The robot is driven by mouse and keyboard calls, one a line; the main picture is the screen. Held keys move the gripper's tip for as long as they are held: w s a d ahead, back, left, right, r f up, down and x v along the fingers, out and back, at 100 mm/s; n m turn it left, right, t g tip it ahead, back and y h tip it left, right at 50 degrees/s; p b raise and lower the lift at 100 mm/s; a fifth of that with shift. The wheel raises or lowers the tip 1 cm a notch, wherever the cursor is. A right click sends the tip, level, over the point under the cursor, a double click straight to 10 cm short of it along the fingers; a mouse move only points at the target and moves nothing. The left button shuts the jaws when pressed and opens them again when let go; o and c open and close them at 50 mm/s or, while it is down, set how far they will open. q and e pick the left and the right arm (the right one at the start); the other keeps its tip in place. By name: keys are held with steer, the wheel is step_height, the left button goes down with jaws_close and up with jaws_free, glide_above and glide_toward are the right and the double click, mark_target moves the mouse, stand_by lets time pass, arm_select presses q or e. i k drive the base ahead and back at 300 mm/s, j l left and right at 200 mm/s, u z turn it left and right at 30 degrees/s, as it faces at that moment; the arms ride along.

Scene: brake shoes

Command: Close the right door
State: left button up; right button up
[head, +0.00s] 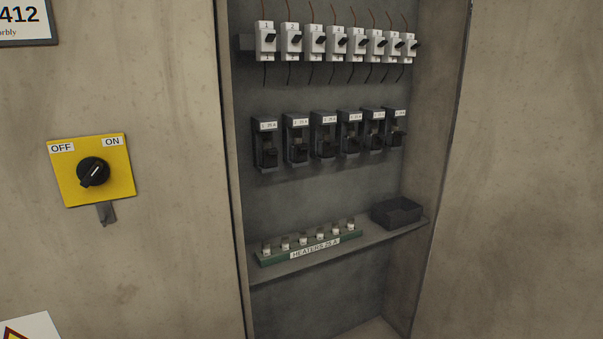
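An open cabinet recess (330,95) stands ahead, with its dark inside showing. A plain beige panel (530,180) borders it on the right; I cannot tell whether this is the right door or fixed wall. No hinge or handle shows on it. Neither of my grippers is in view.
A yellow OFF/ON switch plate (68,185) is on the left panel (170,240).

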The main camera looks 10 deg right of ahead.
mark_target(518, 250)
steer(key=l, duration=0.4)
steer(key=k+l+u, duration=0.1)
steer(key=l, duration=0.35)
steer(key=k+l, duration=0.15)
steer(key=l, duration=0.25)
steer(key=k+l+u, duration=0.15)
steer(key=l, duration=0.35)
steer(key=k+l+u, duration=0.1)
steer(key=l, duration=0.35)
steer(key=k+l+u, duration=0.15)
steer(key=l, duration=0.3)
steer(key=k+l+u, duration=0.15)
steer(key=l, duration=0.3)
steer(key=k+l+u, duration=0.1)
steer(key=l, duration=0.35)
steer(key=k+l+u, duration=0.15)
steer(key=k+l, duration=0.15)
steer(key=k+l+u, duration=0.15)
steer(key=l, duration=0.3)
steer(key=l+u, duration=0.2)
steer(key=l, duration=0.6)
steer(key=l+u, duration=0.25)
steer(key=l, duration=0.55)
steer(key=i+l, duration=0.15)
steer(key=l, duration=0.25)
steer(key=i+l+u, duration=0.1)
steer(key=l, duration=0.3)
